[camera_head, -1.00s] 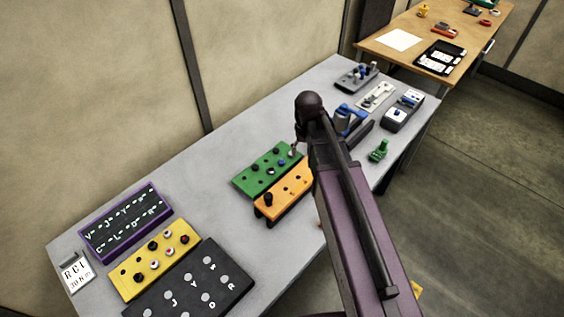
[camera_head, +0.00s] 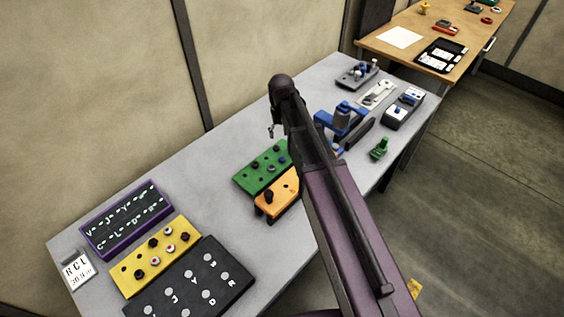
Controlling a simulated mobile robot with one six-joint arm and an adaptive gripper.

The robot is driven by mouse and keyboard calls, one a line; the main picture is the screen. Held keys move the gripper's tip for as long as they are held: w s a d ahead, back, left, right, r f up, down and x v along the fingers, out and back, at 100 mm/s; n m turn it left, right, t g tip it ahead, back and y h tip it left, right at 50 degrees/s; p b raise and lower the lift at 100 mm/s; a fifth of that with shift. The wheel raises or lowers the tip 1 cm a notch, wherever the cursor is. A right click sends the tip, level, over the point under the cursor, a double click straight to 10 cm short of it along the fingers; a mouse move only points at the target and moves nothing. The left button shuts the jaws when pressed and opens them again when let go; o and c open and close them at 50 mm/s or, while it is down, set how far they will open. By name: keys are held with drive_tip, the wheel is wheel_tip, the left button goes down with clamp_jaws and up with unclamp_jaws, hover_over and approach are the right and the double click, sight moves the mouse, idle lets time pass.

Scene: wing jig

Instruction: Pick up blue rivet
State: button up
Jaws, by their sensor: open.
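A small blue rivet (camera_head: 281,160) stands in the green block (camera_head: 252,182), near its right end. Dark rivets stand in the same block. My arm crosses the right of the view, and its end is over the back of the grey table. Only a small part of my gripper (camera_head: 271,131) shows, below the dark wrist joint. It is open, above and behind the green block, apart from the blue rivet. The rest of the gripper is hidden behind the arm.
An orange block (camera_head: 283,190) adjoins the green one. Yellow (camera_head: 130,282), black and purple boards lie at the front left of the grey table (camera_head: 205,190). Blue-and-grey fixtures (camera_head: 345,117), a green part (camera_head: 379,148) and a grey rack (camera_head: 352,79) stand to the right.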

drive_tip(key=b, duration=0.7)
hover_over(282, 158)
drive_tip(key=shift+a+f, duration=0.1)
drive_tip(key=shift+f, duration=3.85)
drive_tip(key=shift+f+b, duration=2.6)
drive_tip(key=shift+b, duration=0.2)
drive_tip(key=c, duration=1)
